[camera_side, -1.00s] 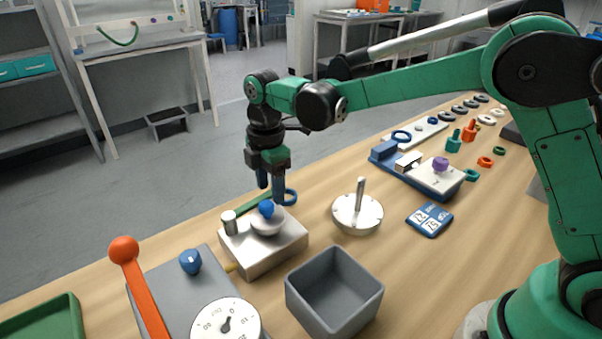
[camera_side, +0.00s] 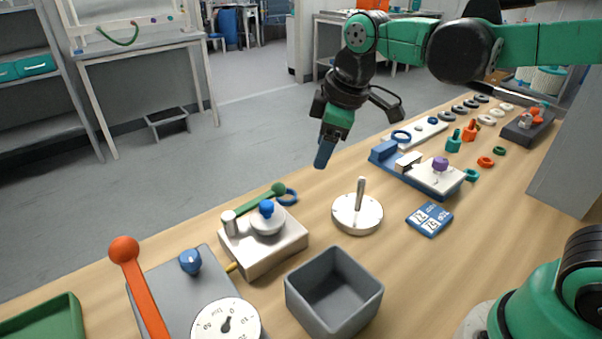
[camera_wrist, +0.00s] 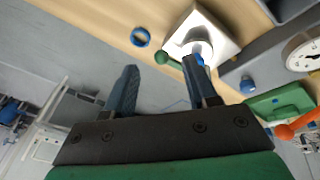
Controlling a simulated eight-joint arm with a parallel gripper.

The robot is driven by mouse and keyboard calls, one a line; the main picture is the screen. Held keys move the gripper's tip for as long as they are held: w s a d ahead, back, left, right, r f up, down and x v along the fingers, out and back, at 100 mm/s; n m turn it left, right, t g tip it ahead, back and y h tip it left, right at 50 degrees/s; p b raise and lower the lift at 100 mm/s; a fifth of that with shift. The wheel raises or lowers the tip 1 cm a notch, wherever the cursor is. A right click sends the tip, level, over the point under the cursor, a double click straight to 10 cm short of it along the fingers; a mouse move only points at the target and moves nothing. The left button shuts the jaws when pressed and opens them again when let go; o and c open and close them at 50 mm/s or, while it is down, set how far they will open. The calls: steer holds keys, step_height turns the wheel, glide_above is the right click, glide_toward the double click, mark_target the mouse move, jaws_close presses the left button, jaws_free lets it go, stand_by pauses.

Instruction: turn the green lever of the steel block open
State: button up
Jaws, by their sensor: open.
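The steel block (camera_side: 265,250) stands on the table, with a round cap and a blue knob (camera_side: 267,207) on top. The green lever (camera_side: 255,198) shows behind the cap, slanting up to the right, its round end near a blue ring. In the wrist view the lever's green end (camera_wrist: 163,57) lies left of the block (camera_wrist: 225,28), beyond my fingers. My gripper (camera_side: 323,156) is above the table, up and to the right of the block, apart from the lever. In the wrist view my gripper (camera_wrist: 160,74) has its fingers spread with nothing between them.
An open grey bin (camera_side: 334,290) stands in front of the block, and a round steel base with an upright pin (camera_side: 357,212) stands to its right. A grey panel with an orange lever (camera_side: 138,285) and a dial (camera_side: 226,322) is at front left. The blue ring (camera_side: 288,197) lies behind.

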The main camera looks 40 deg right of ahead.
mark_target(278, 194)
steer(key=s+d+f+m+t, duration=0.3)
steer(key=s+m, duration=0.4)
steer(key=m, duration=0.1)
steer(key=shift+d+m, duration=0.35)
steer(key=shift+m, duration=0.05)
steer(key=shift+s, duration=0.1)
steer(key=shift+a+r, duration=0.15)
steer(key=shift+a, duration=0.05)
steer(key=c, duration=0.5)
steer(key=w+a, duration=0.1)
steer(key=a, duration=0.1)
steer(key=w+a+r+g, duration=0.1)
steer(key=w+a, duration=0.1)
steer(key=a, duration=0.1)
steer(key=w+a+r+n+g, duration=0.1)
steer(key=a, duration=0.2)
steer(key=shift+w+a+r, duration=0.1)
steer(key=shift+w, duration=0.05)
jaws_close()
steer(key=x, duration=1)
steer(key=shift+w+a, duration=0.15)
steer(key=shift+w, duration=1.75)
